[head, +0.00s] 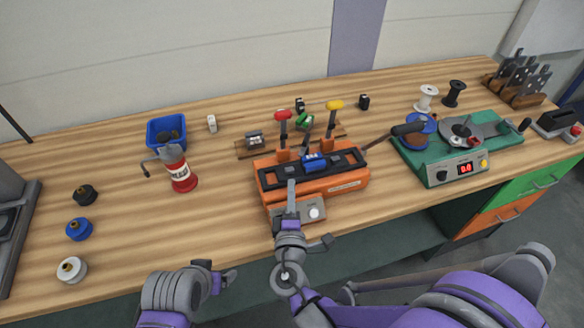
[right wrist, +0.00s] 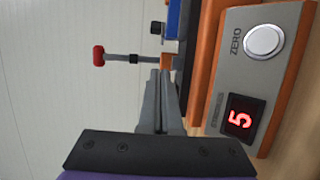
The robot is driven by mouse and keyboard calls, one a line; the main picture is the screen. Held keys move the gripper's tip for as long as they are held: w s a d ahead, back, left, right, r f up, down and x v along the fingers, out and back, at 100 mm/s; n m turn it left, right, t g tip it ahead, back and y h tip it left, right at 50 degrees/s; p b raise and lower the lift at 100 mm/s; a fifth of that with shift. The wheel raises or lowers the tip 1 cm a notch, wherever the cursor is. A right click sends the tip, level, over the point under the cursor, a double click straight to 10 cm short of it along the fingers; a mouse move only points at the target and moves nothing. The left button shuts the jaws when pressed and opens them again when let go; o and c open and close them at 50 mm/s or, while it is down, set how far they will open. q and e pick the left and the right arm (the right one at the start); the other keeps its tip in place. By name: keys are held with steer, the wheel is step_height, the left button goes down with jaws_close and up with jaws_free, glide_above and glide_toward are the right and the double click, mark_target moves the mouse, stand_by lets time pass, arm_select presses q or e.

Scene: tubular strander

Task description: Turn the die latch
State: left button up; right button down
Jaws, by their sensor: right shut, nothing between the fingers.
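The orange machine (head: 312,184) stands mid-table with a black top frame and a small blue block (head: 314,162) near its centre. A red-knobbed lever (head: 283,126) and a yellow-knobbed lever (head: 332,118) rise from its back. I cannot tell for sure which part is the die latch. My right gripper (head: 291,186) is over the machine's front edge, its fingers shut and empty. In the right wrist view its fingers (right wrist: 157,100) point towards the orange side and the red-knobbed lever (right wrist: 100,56). My left gripper (head: 222,281) is low at the table's front edge; its opening is unclear.
A grey control box (head: 313,210) with a white ZERO button (right wrist: 263,40) and red display (right wrist: 241,118) sits at the machine's front. A red crank-handled can (head: 181,176) and blue bin (head: 165,131) stand left. A green-based winder (head: 450,160) stands right.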

mark_target(292, 169)
steer(key=w+p, duration=0.1)
steer(key=w, duration=0.9)
arm_select(q)
steer(key=shift+w+r, duration=0.2)
steer(key=shift+r, duration=0.3)
steer(key=shift+w+r, duration=0.15)
steer(key=shift+r, duration=0.35)
steer(key=shift+s, duration=0.15)
